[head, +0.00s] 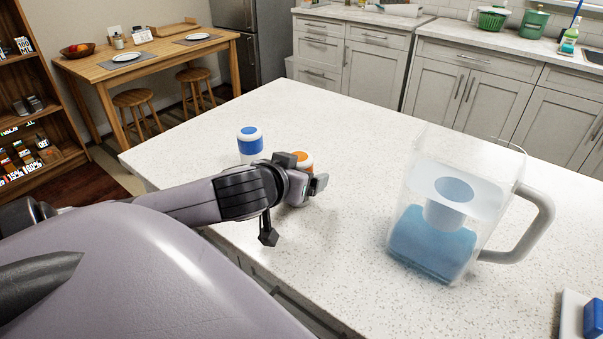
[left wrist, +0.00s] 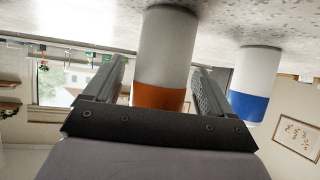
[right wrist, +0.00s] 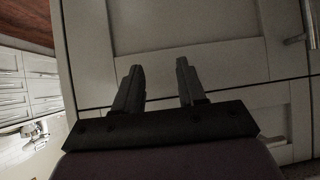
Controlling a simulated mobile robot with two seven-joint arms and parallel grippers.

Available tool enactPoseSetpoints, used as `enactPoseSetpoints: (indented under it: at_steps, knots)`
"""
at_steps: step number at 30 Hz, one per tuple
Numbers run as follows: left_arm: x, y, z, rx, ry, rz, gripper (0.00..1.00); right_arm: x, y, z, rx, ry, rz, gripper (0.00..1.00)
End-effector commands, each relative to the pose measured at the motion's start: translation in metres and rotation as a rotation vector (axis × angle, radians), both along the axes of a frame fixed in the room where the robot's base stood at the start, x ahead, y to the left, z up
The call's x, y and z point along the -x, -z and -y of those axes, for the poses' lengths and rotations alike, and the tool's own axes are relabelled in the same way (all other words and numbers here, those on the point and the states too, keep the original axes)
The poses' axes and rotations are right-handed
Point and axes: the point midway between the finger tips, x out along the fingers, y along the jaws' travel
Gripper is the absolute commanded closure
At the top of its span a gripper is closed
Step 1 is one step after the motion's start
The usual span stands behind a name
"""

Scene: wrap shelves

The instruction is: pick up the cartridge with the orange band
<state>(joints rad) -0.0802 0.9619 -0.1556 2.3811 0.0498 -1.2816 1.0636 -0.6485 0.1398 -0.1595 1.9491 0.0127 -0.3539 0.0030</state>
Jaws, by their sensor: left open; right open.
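The orange-banded cartridge (head: 302,158) stands on the white counter, mostly hidden behind my left gripper in the head view. In the left wrist view, which is upside down, the white cartridge with its orange band (left wrist: 160,75) stands between the two open fingers. My left gripper (head: 318,184) is open around it; I cannot tell whether a finger touches it. A blue-banded cartridge (head: 250,143) stands to its left in the head view, and it shows in the left wrist view (left wrist: 254,85) outside the fingers. My right gripper (right wrist: 157,85) is open and empty, facing cabinet fronts.
A clear pitcher (head: 440,215) with blue water and a grey handle stands on the counter (head: 345,130) to the right. A white tray (head: 572,325) with a blue item sits at the lower right corner. The counter between gripper and pitcher is clear.

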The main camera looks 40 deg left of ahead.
Motion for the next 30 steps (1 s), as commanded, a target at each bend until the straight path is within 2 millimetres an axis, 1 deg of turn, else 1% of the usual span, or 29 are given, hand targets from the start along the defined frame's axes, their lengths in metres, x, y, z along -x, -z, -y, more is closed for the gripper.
enactPoseSetpoints:
  at_steps: [3, 4, 5, 6, 8, 9, 17, 22, 26, 28, 30]
  knots:
    - [0.0, 0.0, 0.0, 0.0, 0.0, 0.0, 0.16, 0.0, 0.0, 0.0, 0.0, 0.0, 0.0, 0.6]
    - [0.0, 0.0, 0.0, 0.0, 0.0, 0.0, 0.19, 0.0, 0.0, 0.0, 0.0, 0.0, 0.0, 0.6]
    - [0.0, 0.0, 0.0, 0.0, 0.0, 0.0, 0.29, 0.0, 0.0, 0.0, 0.0, 0.0, 0.0, 0.6]
    - [0.0, 0.0, 0.0, 0.0, 0.0, 0.0, 0.42, 0.0, 0.0, 0.0, 0.0, 0.0, 0.0, 0.6]
    - [0.0, 0.0, 0.0, 0.0, 0.0, 0.0, 0.61, 0.0, 0.0, 0.0, 0.0, 0.0, 0.0, 0.6]
    - [0.0, 0.0, 0.0, 0.0, 0.0, 0.0, 0.74, 0.0, 0.0, 0.0, 0.0, 0.0, 0.0, 0.6]
    - [0.0, -0.001, 0.0, 0.0, 0.0, 0.001, 0.74, 0.0, 0.0, 0.0, 0.0, 0.0, 0.0, 0.6]
    - [-0.001, -0.008, 0.0, -0.001, -0.001, 0.003, 0.74, 0.0, -0.002, 0.0, 0.0, 0.0, 0.0, 0.6]
    - [-0.001, -0.024, 0.0, 0.0, -0.001, 0.006, 0.74, 0.0, -0.006, 0.0, 0.0, 0.0, 0.0, 0.6]
    - [-0.001, -0.036, 0.0, 0.0, 0.001, 0.007, 0.74, 0.0, -0.008, 0.0, 0.0, 0.0, 0.0, 0.6]
    - [-0.001, -0.053, 0.0, 0.0, -0.001, 0.01, 0.74, 0.0, -0.012, 0.0, 0.0, 0.0, 0.0, 0.6]
